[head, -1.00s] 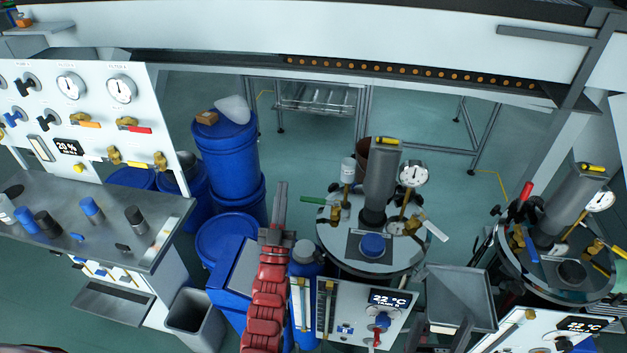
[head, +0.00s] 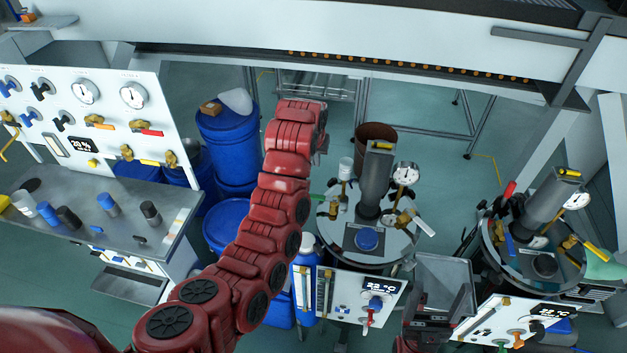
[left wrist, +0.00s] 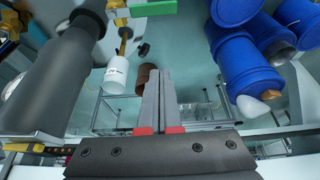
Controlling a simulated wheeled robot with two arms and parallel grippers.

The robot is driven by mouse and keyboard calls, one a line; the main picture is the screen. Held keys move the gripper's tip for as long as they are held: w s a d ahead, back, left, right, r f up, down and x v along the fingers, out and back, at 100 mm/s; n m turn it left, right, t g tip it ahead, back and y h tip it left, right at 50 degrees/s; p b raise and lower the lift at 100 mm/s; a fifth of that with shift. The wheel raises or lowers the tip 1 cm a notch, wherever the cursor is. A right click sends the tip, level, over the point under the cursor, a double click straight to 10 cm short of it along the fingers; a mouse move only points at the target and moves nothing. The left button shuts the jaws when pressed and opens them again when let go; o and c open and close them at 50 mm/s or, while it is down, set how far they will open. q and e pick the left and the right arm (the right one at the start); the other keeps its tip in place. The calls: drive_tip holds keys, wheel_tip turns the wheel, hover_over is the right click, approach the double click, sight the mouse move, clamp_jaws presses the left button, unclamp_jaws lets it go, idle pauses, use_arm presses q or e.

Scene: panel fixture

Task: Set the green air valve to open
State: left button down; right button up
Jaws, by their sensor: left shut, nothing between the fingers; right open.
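The green air valve's handle (head: 317,197) shows as a short green lever at the left side of the middle tank's lid, partly hidden by my left arm. In the left wrist view a green lever (left wrist: 152,9) sticks out sideways from a brass valve body (left wrist: 118,17) at the top edge, beside a white cylinder (left wrist: 116,75). My left gripper (left wrist: 158,75) is shut and empty, apart from the lever. In the head view it is mostly hidden behind the raised red arm's end. My right gripper (head: 440,303) is open and empty at the lower right, in front of a grey tray.
The middle tank (head: 385,243) carries a grey column (head: 378,180), a gauge (head: 406,173) and a white-handled valve (head: 423,226). Blue drums (head: 228,145) stand behind my left arm. A valve panel (head: 75,110) is at left, a second tank (head: 535,262) at right.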

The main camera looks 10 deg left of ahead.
sight(320, 197)
use_arm(q)
wheel_tip(320, 197, down, 9)
drive_tip(key=s+p, duration=0.2)
drive_tip(key=p, duration=0.5)
drive_tip(key=shift+g, duration=0.4)
idle(0.3)
drive_tip(key=shift+w, duration=0.1)
